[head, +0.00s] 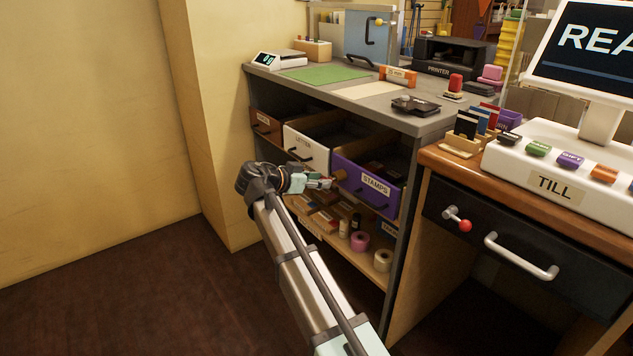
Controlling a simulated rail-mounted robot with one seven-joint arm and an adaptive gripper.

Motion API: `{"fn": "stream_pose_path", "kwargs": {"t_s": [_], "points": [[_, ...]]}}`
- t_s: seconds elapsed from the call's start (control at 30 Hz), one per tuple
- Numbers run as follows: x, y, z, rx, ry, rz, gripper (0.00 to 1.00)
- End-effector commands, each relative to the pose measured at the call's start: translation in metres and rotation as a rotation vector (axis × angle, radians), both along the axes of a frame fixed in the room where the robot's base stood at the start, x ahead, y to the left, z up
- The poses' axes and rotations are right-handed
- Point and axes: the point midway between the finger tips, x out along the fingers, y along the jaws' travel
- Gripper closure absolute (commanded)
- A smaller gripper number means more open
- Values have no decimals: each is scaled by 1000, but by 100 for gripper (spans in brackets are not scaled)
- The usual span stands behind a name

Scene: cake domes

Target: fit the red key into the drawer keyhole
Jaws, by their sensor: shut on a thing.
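My gripper (318,183) is in front of the open drawers of the grey cabinet, pointing right toward the purple "STAMPS" drawer (372,199). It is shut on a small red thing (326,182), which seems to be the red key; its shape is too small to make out. A round brown piece (341,175) shows at the purple drawer's left front, just beyond the fingertips. I cannot tell whether the gripper touches it. The black drawer (500,245) under the till has a silver fitting with a red ball end (464,225). No keyhole can be made out clearly.
A white "LETTER" drawer (305,149) and a brown drawer (266,126) also stand open. The shelf below holds tape rolls (360,241) and small boxes. The counter (300,84) carries a scale, printer and stamps. Floor (130,290) is clear at left.

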Motion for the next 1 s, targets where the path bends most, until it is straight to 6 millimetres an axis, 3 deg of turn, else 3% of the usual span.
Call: {"fn": "stream_pose_path", "kwargs": {"t_s": [0.4, 0.43, 0.5, 1.0], "points": [[5, -7, 0, 0, 0, 0, 100], [5, -6, 0, 0, 0, 0, 49], [5, -6, 0, 0, 0, 0, 31], [0, 1, 4, 0, 0, 1, 31]]}}
